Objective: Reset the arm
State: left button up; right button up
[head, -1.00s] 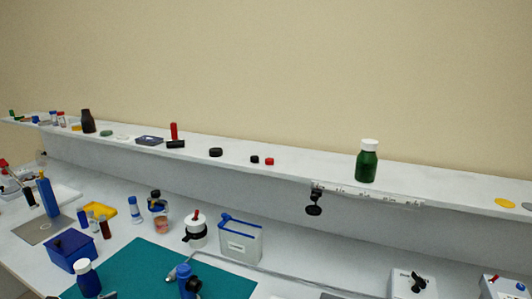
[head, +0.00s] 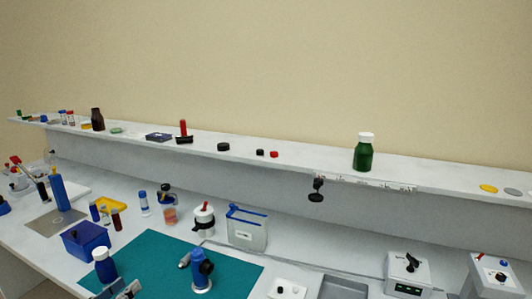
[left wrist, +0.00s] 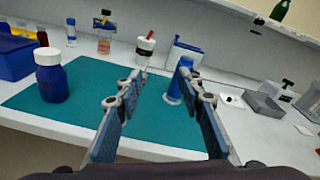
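My left gripper (head: 126,290) shows at the bottom edge of the head view, only partly in frame. In the left wrist view the left gripper (left wrist: 163,88) is open, with its two fingers apart and nothing between the pads. It is over the front of the bench, facing the teal mat (head: 222,272). A dark blue bottle with a white cap (left wrist: 52,82) stands to the left of the fingers. A blue device with a white base (left wrist: 177,84) stands on the mat beyond the fingers. My right gripper is not in view.
A blue box (head: 84,240), a white jar with a black band (head: 203,222) and a clear container (head: 246,232) stand behind the mat. A long shelf (head: 290,170) holds a green bottle (head: 363,156) and small items.

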pick_arm(q)
jog(key=s+a+r+n+t+y, duration=0.25)
jog(key=r+n+t+y, duration=0.35)
jog(key=n, duration=0.9)
jog(key=s+a+f+n+g+y, duration=0.1)
jog(key=s+f+n+g+y, duration=0.3)
jog(key=f+n, duration=0.3)
jog(key=s+a+f+n+g+y, duration=0.25)
jog(key=f+n+g, duration=0.25)
jog(key=f+n, duration=0.25)
jog(key=s+d+f+n+g+h, duration=0.3)
jog(key=s+d+f+g, duration=0.2)
jog(key=s+d+f, duration=0.3)
jog(key=s+d+f+n+g+h, duration=0.2)
jog(key=s+d+f+g+h, duration=0.3)
jog(key=s+d, duration=0.5)
notch_tip(320, 180, down, 26)
jog(key=s+y, duration=0.1)
jog(key=s, duration=0.1)
jog(key=s+a+f+g, duration=0.1)
jog(key=s+a+f, duration=0.2)
jog(key=s+f, duration=1.3)
jog(key=shift+s+f+g, duration=0.35)
jog(key=shift+s+g, duration=0.05)
jog(key=shift+s, duration=0.2)
jog(key=shift+y, duration=0.25)
